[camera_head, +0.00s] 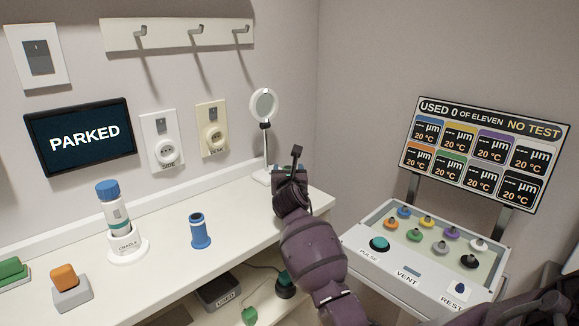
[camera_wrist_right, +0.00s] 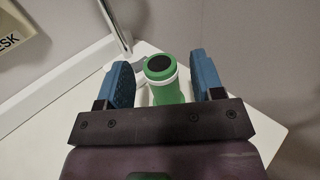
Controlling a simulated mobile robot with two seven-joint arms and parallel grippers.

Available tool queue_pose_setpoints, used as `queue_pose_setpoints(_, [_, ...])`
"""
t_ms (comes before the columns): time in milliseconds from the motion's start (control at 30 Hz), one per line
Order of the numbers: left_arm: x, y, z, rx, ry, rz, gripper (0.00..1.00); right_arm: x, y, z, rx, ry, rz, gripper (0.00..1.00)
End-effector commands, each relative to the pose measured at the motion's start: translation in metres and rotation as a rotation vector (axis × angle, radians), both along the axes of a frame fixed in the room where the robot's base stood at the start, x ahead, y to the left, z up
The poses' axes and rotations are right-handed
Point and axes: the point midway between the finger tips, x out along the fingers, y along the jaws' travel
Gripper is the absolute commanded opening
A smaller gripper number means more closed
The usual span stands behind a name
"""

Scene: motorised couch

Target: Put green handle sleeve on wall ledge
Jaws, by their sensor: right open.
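The green handle sleeve (camera_wrist_right: 166,88) shows in the right wrist view as a green cylinder with a pale band near its dark round top. It stands between the two blue finger pads of my right gripper (camera_wrist_right: 164,78), with a gap visible on each side. My right gripper (camera_head: 289,174) is open at the far right end of the white ledge (camera_head: 262,215) along the wall. In the head view the gripper hides the sleeve. I cannot tell whether the sleeve's base touches the ledge. My left gripper is not in view.
A round mirror lamp (camera_head: 263,105) stands just behind the gripper. A blue sleeve (camera_head: 200,231), a bottle in a cradle (camera_head: 128,245) and an orange-topped block (camera_head: 65,278) stand leftward on the ledge. A control panel (camera_head: 425,250) with coloured knobs is at right.

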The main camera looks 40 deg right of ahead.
Motion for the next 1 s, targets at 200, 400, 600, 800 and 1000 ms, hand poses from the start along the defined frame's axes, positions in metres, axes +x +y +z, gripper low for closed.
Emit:
queue_pose_setpoints(200, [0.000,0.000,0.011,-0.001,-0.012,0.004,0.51,-0.033,0.024,0.004,0.000,-0.003,0.000,0.61])
queue_pose_setpoints(400, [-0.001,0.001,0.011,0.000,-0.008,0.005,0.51,-0.056,0.041,0.002,0.000,-0.001,0.000,0.61])
queue_pose_setpoints(600, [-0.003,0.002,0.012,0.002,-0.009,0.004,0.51,-0.066,0.050,0.001,0.000,-0.001,0.000,0.61])
queue_pose_setpoints(800, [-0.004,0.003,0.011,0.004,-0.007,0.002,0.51,-0.068,0.051,0.000,0.001,-0.001,0.000,0.61])
queue_pose_setpoints(1000, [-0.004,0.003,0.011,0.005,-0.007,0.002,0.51,-0.067,0.051,0.000,0.001,-0.001,0.000,0.61])
